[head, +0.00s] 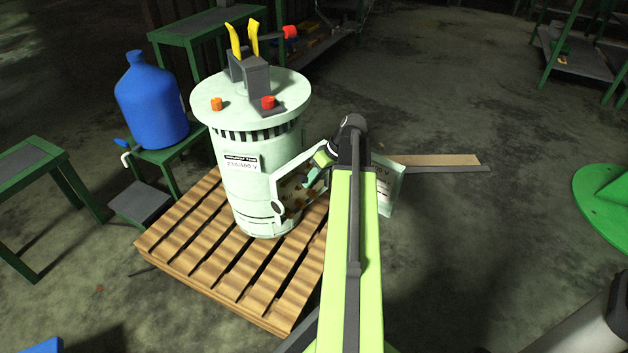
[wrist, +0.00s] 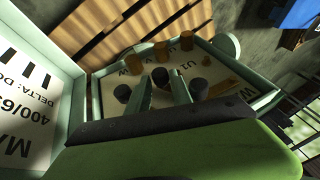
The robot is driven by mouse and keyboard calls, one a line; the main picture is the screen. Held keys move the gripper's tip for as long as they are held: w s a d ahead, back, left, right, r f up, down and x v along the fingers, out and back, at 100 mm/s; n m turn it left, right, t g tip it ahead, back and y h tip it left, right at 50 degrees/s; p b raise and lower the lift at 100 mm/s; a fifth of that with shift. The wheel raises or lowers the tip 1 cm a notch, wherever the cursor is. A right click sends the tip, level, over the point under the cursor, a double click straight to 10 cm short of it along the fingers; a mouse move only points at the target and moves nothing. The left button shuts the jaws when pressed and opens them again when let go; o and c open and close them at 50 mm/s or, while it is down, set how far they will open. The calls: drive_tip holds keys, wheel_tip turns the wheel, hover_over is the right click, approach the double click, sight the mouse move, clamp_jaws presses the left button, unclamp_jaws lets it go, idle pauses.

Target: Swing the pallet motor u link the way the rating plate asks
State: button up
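The pallet motor (head: 245,185) is a pale green upright cylinder with an open terminal box (head: 292,192) on its side. Its rating plate (head: 240,164) appears to read 230/400 V. In the wrist view the terminal board (wrist: 106,103) carries letters, dark posts and brass-coloured posts (wrist: 187,40). A brass-coloured strip (wrist: 224,88) lies beside the right dark post (wrist: 198,88); I cannot tell surely which link it is. My gripper (wrist: 163,82) reaches into the box with its fingers apart. A dark post (wrist: 160,76) shows between the fingertips; contact cannot be told.
The open box door (wrist: 22,105) stands at the left in the wrist view, with printed voltage and delta text. The motor stands on a slatted wooden pallet (head: 215,270). A blue jug (head: 152,100) sits on a green stand at left.

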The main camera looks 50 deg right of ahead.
drive_tip(key=c, duration=0.4)
clamp_jaws()
idle(0.8)
